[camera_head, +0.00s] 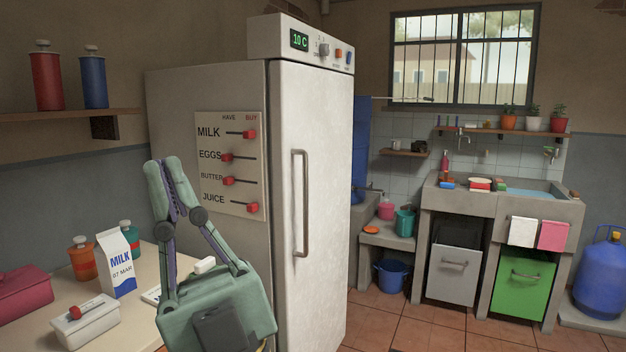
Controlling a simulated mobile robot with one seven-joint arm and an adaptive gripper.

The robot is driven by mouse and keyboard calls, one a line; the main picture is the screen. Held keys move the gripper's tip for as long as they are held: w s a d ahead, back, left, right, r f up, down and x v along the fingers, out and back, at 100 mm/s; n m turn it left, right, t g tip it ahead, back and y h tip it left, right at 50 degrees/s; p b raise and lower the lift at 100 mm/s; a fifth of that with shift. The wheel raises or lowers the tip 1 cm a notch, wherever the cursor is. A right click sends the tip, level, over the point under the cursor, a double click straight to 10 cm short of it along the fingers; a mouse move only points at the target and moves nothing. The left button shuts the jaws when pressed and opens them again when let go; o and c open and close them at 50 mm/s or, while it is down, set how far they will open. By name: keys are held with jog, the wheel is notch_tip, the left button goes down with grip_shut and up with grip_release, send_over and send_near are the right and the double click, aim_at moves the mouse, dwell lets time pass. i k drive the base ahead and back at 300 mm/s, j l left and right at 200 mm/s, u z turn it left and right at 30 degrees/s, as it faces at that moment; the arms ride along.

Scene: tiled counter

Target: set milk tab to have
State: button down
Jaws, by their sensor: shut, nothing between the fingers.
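A white board (231,192) on the fridge's side has HAVE at the left and BUY at the right. Its MILK row has a red milk tab (249,134) at the right end of its slot, under BUY. The red eggs tab (226,157) and butter tab (228,181) are at the left, under HAVE. The juice tab (252,207) is at the right.
The fridge (313,190) has a long door handle (300,203). A milk carton (118,262), an orange jar (82,260) and a white box with a red knob (85,322) stand on the table (138,329) at the left. A shelf (60,114) hangs above.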

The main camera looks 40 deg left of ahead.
aim_at(248, 134)
jog(key=u, duration=1.7)
